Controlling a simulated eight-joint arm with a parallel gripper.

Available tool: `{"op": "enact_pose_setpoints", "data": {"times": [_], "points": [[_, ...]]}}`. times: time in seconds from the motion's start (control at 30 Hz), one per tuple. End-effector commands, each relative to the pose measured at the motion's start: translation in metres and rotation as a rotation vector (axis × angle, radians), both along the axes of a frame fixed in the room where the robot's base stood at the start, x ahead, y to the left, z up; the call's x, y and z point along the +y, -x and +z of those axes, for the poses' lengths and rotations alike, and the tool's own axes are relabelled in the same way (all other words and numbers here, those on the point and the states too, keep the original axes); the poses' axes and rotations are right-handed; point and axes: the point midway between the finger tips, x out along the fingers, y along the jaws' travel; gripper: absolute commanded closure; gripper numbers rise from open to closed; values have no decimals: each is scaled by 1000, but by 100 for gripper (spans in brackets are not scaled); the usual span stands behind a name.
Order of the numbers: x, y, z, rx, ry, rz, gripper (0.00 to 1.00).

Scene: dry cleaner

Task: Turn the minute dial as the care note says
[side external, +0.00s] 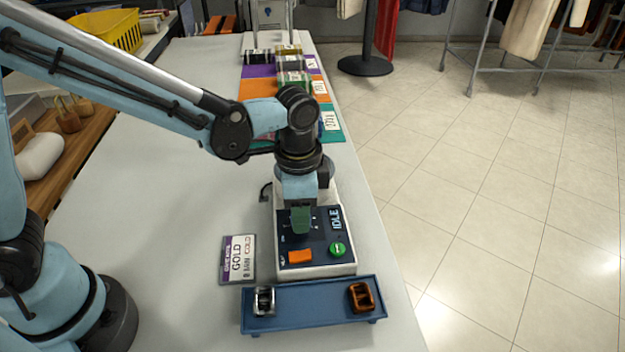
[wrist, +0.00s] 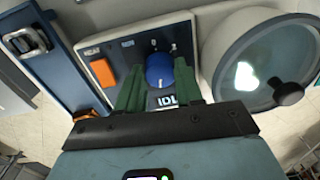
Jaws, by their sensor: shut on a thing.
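The dark control panel (side external: 322,262) on the white machine has a display (side external: 336,218) that reads IDLE. In the wrist view a round blue dial (wrist: 160,72) on the panel sits between the two green fingers of my gripper (wrist: 158,64), which is shut on it. In the side view my gripper (side external: 301,220) points straight down over the panel and hides the dial.
The panel also has an orange switch (side external: 300,257) and a green button (side external: 337,249). A blue tray (side external: 310,300) in front holds a silver piece (side external: 264,301) and a copper piece (side external: 361,296). Coloured cloths (side external: 258,88) lie behind. The counter left of the note is clear.

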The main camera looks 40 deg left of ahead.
Motion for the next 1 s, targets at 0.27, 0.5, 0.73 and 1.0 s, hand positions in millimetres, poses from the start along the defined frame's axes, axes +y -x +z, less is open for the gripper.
{"op": "enact_pose_setpoints", "data": {"times": [0.27, 0.5, 0.73, 1.0], "points": [[0, 0, 1, 2, 0, -101, 95], [0, 0, 1, 1, -1, -126, 95], [0, 0, 1, 1, -1, -128, 95], [0, 0, 0, 0, 0, -127, 39]]}}
